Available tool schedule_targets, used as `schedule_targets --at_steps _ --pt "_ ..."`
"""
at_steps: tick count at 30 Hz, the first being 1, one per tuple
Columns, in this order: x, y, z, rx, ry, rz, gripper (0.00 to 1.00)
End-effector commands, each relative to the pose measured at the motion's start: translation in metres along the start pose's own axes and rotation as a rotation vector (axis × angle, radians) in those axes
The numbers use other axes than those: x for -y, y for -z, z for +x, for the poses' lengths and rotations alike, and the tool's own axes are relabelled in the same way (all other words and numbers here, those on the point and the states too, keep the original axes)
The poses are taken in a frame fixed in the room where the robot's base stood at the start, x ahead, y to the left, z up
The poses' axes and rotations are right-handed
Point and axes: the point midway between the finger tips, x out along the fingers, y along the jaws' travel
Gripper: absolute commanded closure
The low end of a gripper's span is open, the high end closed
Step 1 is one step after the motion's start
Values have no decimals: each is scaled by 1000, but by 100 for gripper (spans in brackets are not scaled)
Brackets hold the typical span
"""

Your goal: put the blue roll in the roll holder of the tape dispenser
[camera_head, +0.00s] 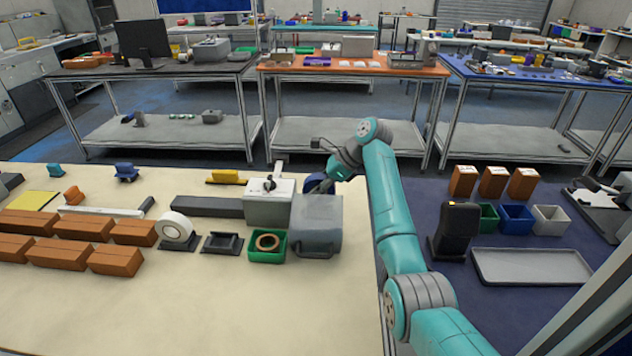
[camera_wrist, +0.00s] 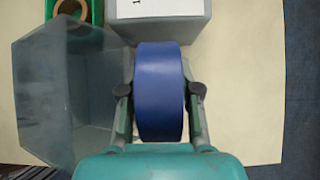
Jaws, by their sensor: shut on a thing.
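My gripper (camera_wrist: 160,98) is shut on the blue roll (camera_wrist: 159,75), one finger on each side of it. In the head view the blue roll (camera_head: 326,202) shows only in part, behind the grey see-through bin (camera_head: 316,238), and my gripper (camera_head: 320,184) is at its top. A low black frame (camera_head: 222,243) lies on the cream table, left of the green box. It looks like an empty dispenser, but I cannot be sure. Just left of it, a white roll (camera_head: 176,226) stands upright on a dark base.
The green box (camera_head: 267,254) holds a tan ring (camera_head: 267,242). A grey box (camera_head: 268,210) with a white top stands behind it, beside the bin. Several brown boxes (camera_head: 57,252) fill the left side. The table's front is clear.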

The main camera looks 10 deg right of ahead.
Motion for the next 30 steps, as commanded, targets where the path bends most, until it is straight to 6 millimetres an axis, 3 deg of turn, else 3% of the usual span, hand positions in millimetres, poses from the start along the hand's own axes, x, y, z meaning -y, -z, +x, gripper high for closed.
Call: schedule_targets --at_steps 15,29,30 --pt "0 24 30 0 1 0 100" --pt "0 28 34 0 1 0 100" --pt "0 28 34 0 1 0 60"
